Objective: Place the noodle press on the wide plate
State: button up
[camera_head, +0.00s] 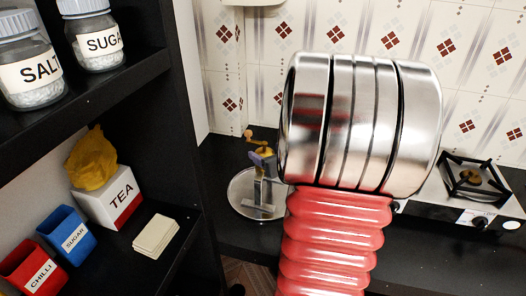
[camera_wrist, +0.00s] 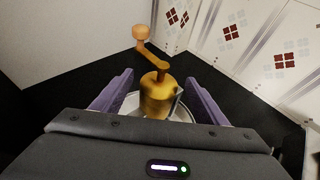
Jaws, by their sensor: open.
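The noodle press (camera_wrist: 157,95) is a brass-gold cylinder with a crank and a wooden knob. It stands upright between the two purple fingers of my gripper (camera_wrist: 159,80), which are open with a gap on each side. In the head view the press (camera_head: 265,148) shows only in part above my gripper (camera_head: 262,160). The wide plate (camera_head: 240,186) is a round silver dish on the black counter, below the gripper and press. Its pale rim (camera_wrist: 184,110) shows around the press in the wrist view. The base of the press is hidden, so its contact with the plate is unclear.
My arm hides much of the counter's middle. A stove with a burner (camera_head: 472,178) is at the right. A black shelf at the left holds salt (camera_head: 38,88) and sugar jars, a tea box (camera_head: 112,205) and small boxes (camera_head: 66,233). A tiled wall stands behind.

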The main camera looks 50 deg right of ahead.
jog(key=shift+v, duration=2.8)
